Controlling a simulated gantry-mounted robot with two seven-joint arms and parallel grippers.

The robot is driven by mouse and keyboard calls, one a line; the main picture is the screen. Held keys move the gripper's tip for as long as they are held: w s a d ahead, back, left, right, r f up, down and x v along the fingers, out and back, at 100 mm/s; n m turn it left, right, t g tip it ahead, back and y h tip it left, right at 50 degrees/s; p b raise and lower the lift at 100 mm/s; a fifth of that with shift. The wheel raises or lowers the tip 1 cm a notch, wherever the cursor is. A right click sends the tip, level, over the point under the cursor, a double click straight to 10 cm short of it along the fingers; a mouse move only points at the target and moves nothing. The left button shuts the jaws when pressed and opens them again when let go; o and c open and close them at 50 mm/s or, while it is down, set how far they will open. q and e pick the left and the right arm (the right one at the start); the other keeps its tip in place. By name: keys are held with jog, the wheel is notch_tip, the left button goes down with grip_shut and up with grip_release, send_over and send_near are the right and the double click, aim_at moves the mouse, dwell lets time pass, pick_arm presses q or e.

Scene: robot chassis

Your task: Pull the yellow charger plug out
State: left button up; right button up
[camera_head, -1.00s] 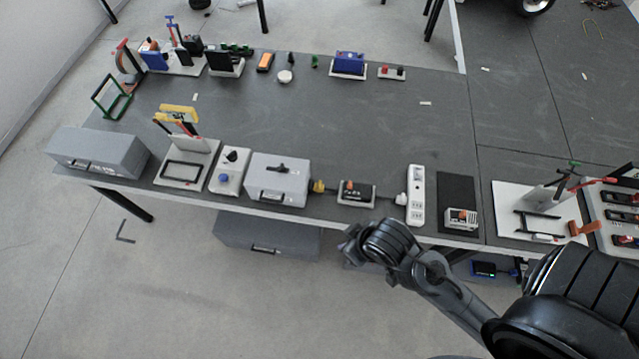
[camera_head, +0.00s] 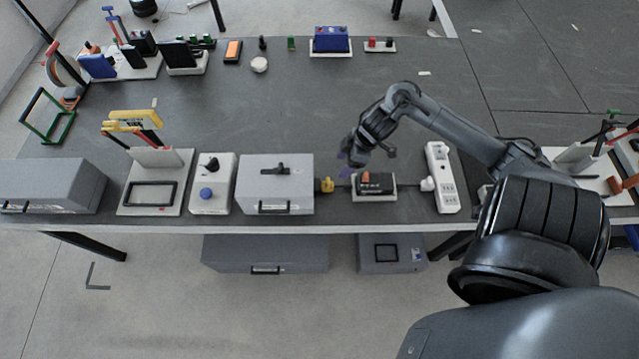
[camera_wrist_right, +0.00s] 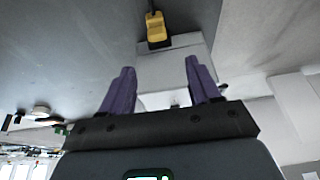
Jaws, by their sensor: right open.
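The yellow charger plug (camera_head: 326,185) sits at the right side of the grey box (camera_head: 275,180), touching it; how deep it sits is hidden. The plug also shows in the right wrist view (camera_wrist_right: 157,30), against the pale box (camera_wrist_right: 172,68), with a dark cable leading from it. A black charger with a red part (camera_head: 374,186) stands on a small base right of the plug. My right gripper (camera_head: 346,164) is above the table, just behind and right of the plug. In the wrist view its purple fingers (camera_wrist_right: 160,88) are apart, empty, with the plug beyond them. My left gripper is not seen.
A white power strip (camera_head: 441,178) stands right of the charger. A panel with a blue knob (camera_head: 206,194) is left of the grey box. A yellow-topped stand (camera_head: 134,121) rises farther left. The middle of the table is clear. The front edge is close.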

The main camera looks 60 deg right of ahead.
aim_at(328, 181)
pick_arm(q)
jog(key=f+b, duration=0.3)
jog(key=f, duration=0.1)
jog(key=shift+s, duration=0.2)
pick_arm(e)
jog(key=x, duration=1.1)
jog(key=shift+w+d+f, duration=0.1)
jog(key=shift+w+f, duration=0.1)
jog(key=shift+f, duration=0.1)
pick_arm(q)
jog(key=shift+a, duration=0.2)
pick_arm(e)
grip_shut()
